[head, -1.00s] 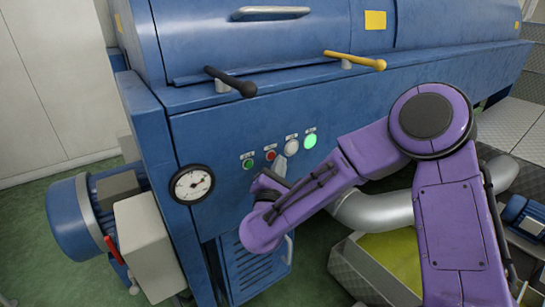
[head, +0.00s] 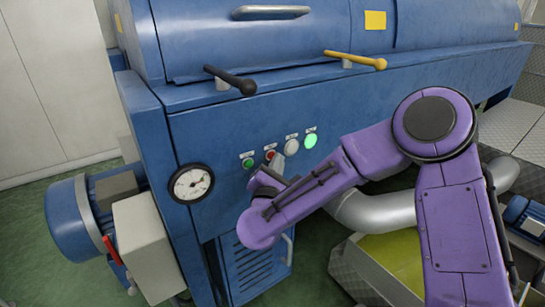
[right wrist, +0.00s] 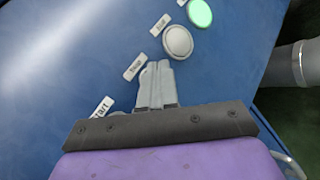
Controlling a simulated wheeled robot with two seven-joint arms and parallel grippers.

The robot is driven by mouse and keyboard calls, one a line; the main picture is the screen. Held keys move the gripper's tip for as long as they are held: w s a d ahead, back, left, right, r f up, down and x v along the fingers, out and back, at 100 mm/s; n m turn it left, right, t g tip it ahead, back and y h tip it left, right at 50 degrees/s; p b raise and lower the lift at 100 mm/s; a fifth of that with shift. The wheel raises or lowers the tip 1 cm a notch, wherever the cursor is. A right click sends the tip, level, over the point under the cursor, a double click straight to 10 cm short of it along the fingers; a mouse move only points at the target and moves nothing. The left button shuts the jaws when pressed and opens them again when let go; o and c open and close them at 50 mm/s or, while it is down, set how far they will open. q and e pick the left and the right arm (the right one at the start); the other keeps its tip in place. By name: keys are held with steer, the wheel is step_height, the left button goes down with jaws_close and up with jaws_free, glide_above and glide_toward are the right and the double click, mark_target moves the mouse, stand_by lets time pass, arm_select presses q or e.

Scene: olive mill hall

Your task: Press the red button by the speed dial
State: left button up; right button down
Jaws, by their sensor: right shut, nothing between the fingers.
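The red button (head: 270,155) is on the sloping blue panel in the head view, between a green button (head: 248,163) and a white round dial (head: 291,147). My right gripper (head: 277,159) is shut and empty, its fingertips at the red button and partly over it. I cannot tell whether they touch it. In the right wrist view the shut fingers (right wrist: 155,66) lie against the panel's picture beside a small label, and they hide the red button. The white dial also shows there (right wrist: 178,41). My left gripper is not in view.
A lit green lamp (head: 310,141) is right of the dial. A round gauge (head: 190,184) sits at the panel's left end. Black (head: 230,81) and yellow (head: 355,60) levers stick out above. A grey pipe (head: 375,212) runs below my right forearm.

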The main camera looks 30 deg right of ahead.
steer(key=shift+w, duration=0.3)
steer(key=shift+s+b, duration=0.15)
steer(key=shift+b, duration=0.15)
stand_by(0.3)
steer(key=shift+s, duration=0.6)
steer(key=s, duration=0.1)
steer(key=s+b, duration=0.1)
steer(key=s, duration=0.3)
steer(key=shift+d, duration=0.25)
stand_by(0.6)
